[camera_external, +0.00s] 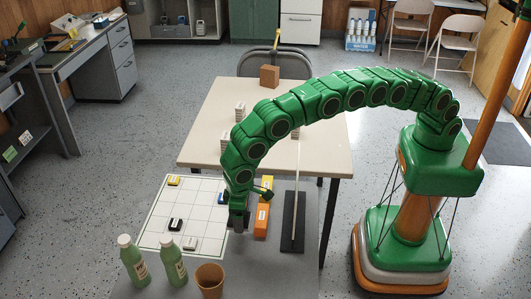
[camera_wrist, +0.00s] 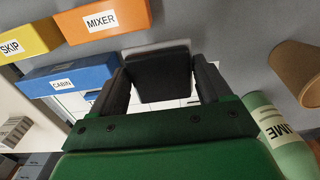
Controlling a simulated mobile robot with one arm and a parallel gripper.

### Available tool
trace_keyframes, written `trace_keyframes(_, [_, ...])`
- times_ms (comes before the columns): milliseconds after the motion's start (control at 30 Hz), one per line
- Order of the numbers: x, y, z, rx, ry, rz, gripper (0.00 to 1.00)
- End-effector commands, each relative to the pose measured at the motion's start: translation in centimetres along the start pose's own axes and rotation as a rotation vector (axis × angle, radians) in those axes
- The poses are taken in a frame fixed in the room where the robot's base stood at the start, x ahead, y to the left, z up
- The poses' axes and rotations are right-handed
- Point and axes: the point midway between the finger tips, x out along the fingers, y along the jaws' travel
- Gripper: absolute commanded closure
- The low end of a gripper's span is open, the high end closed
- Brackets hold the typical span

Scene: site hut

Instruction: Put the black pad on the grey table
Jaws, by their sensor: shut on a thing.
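My gripper (camera_external: 238,228) points down over the grey table (camera_external: 300,278) in the external view, just right of the white grid mat. In the wrist view my gripper (camera_wrist: 162,82) is shut on a black pad (camera_wrist: 158,72), which sits between its two dark fingers. In the external view the pad is mostly hidden by the gripper. I cannot tell whether the pad touches the table.
The white grid mat (camera_external: 155,220) bears several small blocks. Two green bottles (camera_external: 133,262) and a brown cup (camera_external: 210,280) stand near the front. An orange MIXER box (camera_wrist: 103,20) and blue CABIN box (camera_wrist: 70,76) lie close by. A dark base (camera_external: 288,240) with a pole stands right.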

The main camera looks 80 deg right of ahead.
Motion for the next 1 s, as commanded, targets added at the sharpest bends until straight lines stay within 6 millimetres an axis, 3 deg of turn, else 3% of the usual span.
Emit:
trace_keyframes(500, [3.0, -1.2, -2.2, 0.000, 0.001, 0.000, 0.54])
trace_keyframes(900, [3.8, -1.5, -2.6, 0.000, -0.001, 0.001, 0.54])
trace_keyframes(1000, [5.1, -1.5, -2.6, 0.000, -0.002, 0.002, 0.54])
